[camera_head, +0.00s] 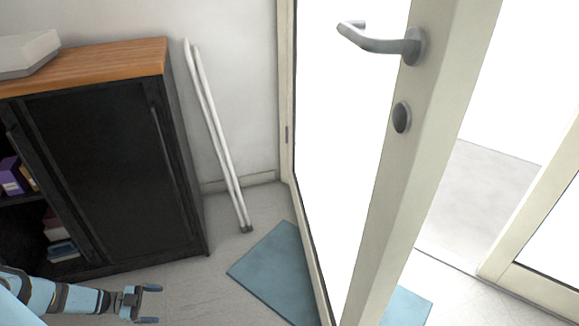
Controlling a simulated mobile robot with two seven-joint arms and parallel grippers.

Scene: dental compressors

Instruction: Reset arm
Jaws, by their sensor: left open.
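My left arm comes in at the lower left. My left gripper (150,304) is open and empty, with its two fingers pointing right. It is above the grey floor, in front of the black cabinet (105,165). It appears apart from everything around it. My right gripper is not in view.
A glazed door (385,230) with a lever handle (375,41) stands open at centre right. A blue mat (272,268) lies beneath it. White poles (214,137) lean on the wall. A pale device (27,52) sits on the cabinet's wooden top (110,64).

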